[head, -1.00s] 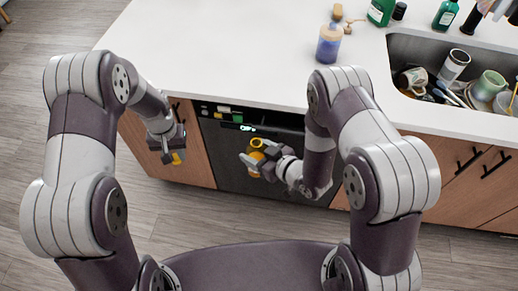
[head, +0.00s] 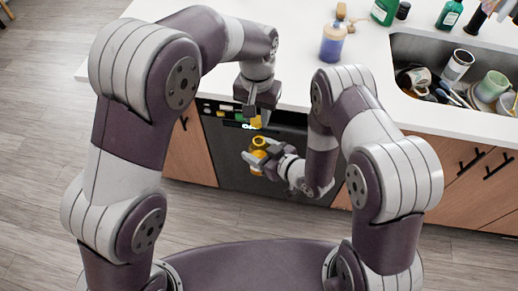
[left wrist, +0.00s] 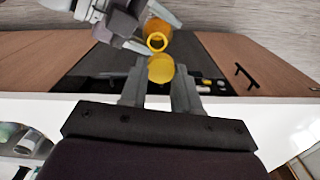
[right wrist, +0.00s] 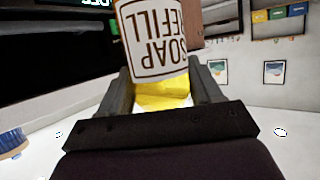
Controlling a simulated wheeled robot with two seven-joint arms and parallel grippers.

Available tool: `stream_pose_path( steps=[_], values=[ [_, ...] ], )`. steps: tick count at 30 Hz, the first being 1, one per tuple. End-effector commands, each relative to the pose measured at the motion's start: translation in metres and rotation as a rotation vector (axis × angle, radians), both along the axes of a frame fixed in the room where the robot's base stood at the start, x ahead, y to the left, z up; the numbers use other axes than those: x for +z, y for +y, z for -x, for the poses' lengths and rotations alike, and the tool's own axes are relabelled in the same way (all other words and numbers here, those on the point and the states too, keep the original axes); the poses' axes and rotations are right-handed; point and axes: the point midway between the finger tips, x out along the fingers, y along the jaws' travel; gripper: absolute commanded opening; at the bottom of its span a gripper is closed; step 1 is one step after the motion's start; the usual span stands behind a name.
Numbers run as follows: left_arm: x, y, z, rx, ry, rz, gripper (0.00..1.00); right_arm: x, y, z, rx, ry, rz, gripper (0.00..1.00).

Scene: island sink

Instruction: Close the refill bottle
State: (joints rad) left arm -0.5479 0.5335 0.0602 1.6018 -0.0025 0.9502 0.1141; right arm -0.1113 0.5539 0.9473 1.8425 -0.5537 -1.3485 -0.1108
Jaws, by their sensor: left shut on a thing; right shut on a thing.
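The refill bottle (head: 258,143) is yellow with a white "SOAP REFILL" label (right wrist: 155,40), and its round mouth (left wrist: 157,41) is open. My right gripper (head: 266,163) is shut on the bottle's body and holds it in front of the dishwasher. A yellow cap (left wrist: 160,69) is between the fingers of my left gripper (head: 256,116), which is shut on it. In the head view the cap (head: 256,123) is just above the bottle's mouth. In the left wrist view the cap appears beside the mouth; I cannot tell the exact gap.
The white counter edge (head: 290,103) runs close behind my left gripper. A blue soap dispenser (head: 332,45) and green bottles (head: 385,10) stand on the counter. The sink (head: 440,68) at the right is full of dishes. The dark dishwasher front (head: 228,160) is behind both grippers.

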Motion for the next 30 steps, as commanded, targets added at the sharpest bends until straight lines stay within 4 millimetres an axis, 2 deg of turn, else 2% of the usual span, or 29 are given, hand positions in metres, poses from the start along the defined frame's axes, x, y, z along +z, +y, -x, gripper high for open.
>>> stream_pose_path(
  steps=[13, 24, 30],
  values=[
    [0.002, -0.005, 0.003, -0.009, 0.001, 0.000, 0.04, 0.000, 0.000, 0.000, 0.000, -0.001, -0.001, 0.10],
    [-0.030, -0.004, 0.002, -0.009, 0.002, -0.001, 0.04, 0.000, 0.000, 0.000, 0.000, -0.001, -0.001, 0.10],
    [-0.036, -0.004, 0.002, -0.009, 0.000, 0.000, 0.04, 0.000, 0.000, 0.000, 0.000, -0.001, -0.001, 0.10]
  ],
)
